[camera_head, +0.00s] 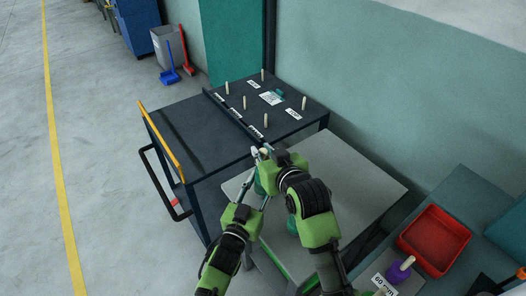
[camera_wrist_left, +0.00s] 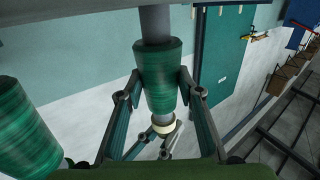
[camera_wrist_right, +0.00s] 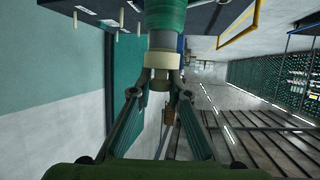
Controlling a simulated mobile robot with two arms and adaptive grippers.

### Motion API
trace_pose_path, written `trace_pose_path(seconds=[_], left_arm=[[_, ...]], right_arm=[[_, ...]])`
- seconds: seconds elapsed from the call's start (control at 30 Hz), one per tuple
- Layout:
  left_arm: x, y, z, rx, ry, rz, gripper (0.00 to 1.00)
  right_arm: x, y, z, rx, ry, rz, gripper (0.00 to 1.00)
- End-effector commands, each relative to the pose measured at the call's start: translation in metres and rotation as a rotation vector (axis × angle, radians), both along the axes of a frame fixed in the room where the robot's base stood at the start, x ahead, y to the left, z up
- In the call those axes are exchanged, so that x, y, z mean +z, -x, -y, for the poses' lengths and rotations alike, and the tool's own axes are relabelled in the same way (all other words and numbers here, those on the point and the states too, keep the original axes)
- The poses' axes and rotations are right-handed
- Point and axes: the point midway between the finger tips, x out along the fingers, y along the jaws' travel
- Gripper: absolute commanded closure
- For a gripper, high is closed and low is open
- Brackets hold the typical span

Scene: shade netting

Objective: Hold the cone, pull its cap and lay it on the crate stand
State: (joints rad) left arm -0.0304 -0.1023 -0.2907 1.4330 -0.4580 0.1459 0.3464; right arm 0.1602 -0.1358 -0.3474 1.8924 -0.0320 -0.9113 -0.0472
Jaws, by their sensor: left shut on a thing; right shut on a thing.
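The green cone (camera_wrist_left: 160,75), wound on a grey core, is between the fingers of my left gripper (camera_wrist_left: 162,90), which is shut on its side. In the head view the cone (camera_head: 261,184) is partly hidden by my arms. The cream cap (camera_wrist_right: 161,59) sits at the cone's end in the right wrist view. My right gripper (camera_wrist_right: 160,84) is shut on the cap's narrower part. The cap also shows in the left wrist view (camera_wrist_left: 163,127), close to the cone's end. I cannot tell which surface is the crate stand.
A grey table (camera_head: 365,185) lies under my arms, mostly bare. A second green cone (camera_wrist_left: 25,130) is at the left wrist view's left. A dark cart (camera_head: 185,135) with upright pegs and labels stands behind. A red tray (camera_head: 435,240) and purple cone (camera_head: 400,270) are at right.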

Motion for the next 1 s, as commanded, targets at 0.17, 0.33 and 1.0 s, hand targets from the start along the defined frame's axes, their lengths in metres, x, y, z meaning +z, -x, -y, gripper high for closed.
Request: trace_pose_path(seconds=[0.17, 0.33, 1.0], left_arm=[[-0.001, 0.000, -0.001, 0.001, 0.000, -0.002, 1.00], [-0.001, 0.000, -0.001, 0.001, -0.001, -0.002, 1.00], [-0.001, 0.000, -0.001, 0.001, -0.001, -0.002, 1.00]], right_arm=[[0.000, 0.000, 0.000, 0.000, 0.000, 0.000, 1.00], [0.000, 0.000, 0.000, -0.001, 0.001, -0.001, 1.00], [0.012, 0.000, 0.000, 0.000, 0.000, 0.000, 1.00]])
